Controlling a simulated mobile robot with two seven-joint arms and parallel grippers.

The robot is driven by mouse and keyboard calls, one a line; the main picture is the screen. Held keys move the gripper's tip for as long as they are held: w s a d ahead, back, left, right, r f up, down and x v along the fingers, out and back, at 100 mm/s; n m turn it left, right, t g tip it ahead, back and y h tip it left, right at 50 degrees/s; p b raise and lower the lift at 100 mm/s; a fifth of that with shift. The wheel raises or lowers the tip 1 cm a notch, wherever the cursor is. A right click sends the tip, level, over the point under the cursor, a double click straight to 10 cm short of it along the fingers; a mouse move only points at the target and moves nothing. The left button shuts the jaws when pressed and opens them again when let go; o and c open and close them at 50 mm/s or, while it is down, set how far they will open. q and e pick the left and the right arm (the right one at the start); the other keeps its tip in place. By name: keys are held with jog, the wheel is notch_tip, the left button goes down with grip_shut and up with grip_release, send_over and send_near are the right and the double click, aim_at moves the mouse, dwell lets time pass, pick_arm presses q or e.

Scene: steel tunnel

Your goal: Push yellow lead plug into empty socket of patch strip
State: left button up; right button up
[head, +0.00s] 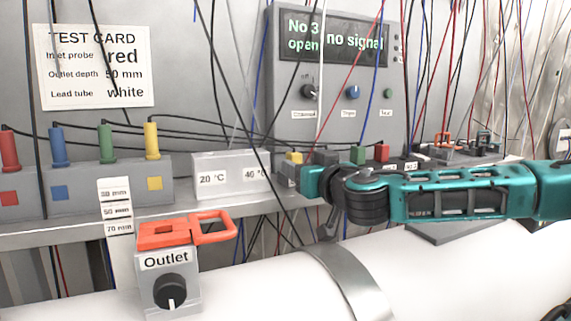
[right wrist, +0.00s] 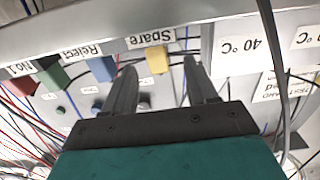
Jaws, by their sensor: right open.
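My right gripper (head: 314,181) reaches in from the right to the shelf below the panel. In the right wrist view its two fingers are open (right wrist: 160,66), one on each side of a yellow plug (right wrist: 157,59) under the label "Spare". I see no clear contact. This yellow piece also shows in the head view (head: 294,157). Blue (right wrist: 103,68), green (right wrist: 54,75) and red (right wrist: 22,83) pieces sit beside it. At left, another yellow plug (head: 151,140) stands upright in a grey strip (head: 128,184) with red, blue and green plugs. My left gripper is out of view.
A grey block (head: 228,164) marked 20 °C and 40 °C stands left of my gripper. Below are the orange-topped Outlet knob box (head: 171,290) and a white pipe (head: 450,265). Several thin wires hang across the workspace. A panel (head: 334,95) reads "no signal".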

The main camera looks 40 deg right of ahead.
aim_at(290, 158)
jog(key=shift+p+x, duration=0.35)
jog(key=shift+x, duration=0.5)
jog(key=shift+w+d+f, duration=0.1)
jog(key=shift+w+d, duration=0.05)
jog(key=shift+w, duration=0.3)
jog(key=shift+w+d, duration=0.3)
jog(key=shift+w, duration=0.15)
jog(key=shift+r+x, duration=0.1)
jog(key=shift+x, duration=0.95)
jog(key=shift+r+x, duration=0.15)
jog(key=shift+x, duration=0.9)
jog(key=c, duration=1)
